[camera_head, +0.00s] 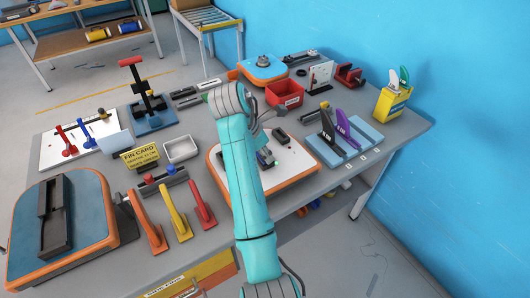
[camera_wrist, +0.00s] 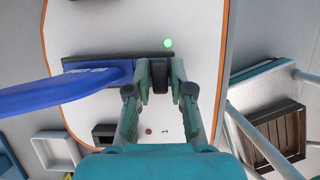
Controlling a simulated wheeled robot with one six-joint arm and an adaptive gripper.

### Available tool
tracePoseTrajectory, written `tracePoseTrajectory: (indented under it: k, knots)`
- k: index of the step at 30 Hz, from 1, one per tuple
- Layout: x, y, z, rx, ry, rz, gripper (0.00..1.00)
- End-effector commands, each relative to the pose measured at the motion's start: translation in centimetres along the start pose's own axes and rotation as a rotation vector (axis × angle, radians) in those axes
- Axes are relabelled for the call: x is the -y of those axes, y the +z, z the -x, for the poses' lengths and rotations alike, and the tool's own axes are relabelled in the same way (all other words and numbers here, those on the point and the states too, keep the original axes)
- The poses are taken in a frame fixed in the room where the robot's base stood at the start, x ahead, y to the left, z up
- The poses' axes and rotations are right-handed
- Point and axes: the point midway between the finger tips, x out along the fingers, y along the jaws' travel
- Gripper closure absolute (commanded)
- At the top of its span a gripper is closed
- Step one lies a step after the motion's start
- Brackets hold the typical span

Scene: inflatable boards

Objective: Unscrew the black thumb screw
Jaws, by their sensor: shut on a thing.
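In the wrist view my gripper (camera_wrist: 160,70) is shut on a small black piece (camera_wrist: 160,82), which looks like the black thumb screw. It sits at the right end of a long dark bar (camera_wrist: 115,61), beside the root of a blue fin (camera_wrist: 60,90). The bar lies on the white face of an orange-edged board (camera_wrist: 110,25). In the head view this board (camera_head: 298,170) lies in the middle of the table, and my arm hides most of the gripper and the screw.
A small green dot (camera_wrist: 168,43) shows on the board. A blue stand with upright fins (camera_head: 365,141) is to the right, a red bin (camera_head: 285,94) behind.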

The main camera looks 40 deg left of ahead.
Motion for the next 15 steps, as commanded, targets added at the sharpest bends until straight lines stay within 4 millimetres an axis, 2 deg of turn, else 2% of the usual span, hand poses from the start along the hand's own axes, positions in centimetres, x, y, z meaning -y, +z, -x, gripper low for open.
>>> tracePoseTrajectory:
  k: [1, 2, 8, 15]
  knots:
    - [-0.03, 0.02, 0.01, 0.000, 0.001, 0.000, 0.94]
    - [-0.03, 0.02, 0.01, 0.000, 0.001, 0.000, 1.00]
    - [0.00, 0.03, -0.02, 0.000, 0.013, 0.025, 1.00]
    - [0.10, 0.04, -0.02, 0.000, 0.098, 0.230, 1.00]
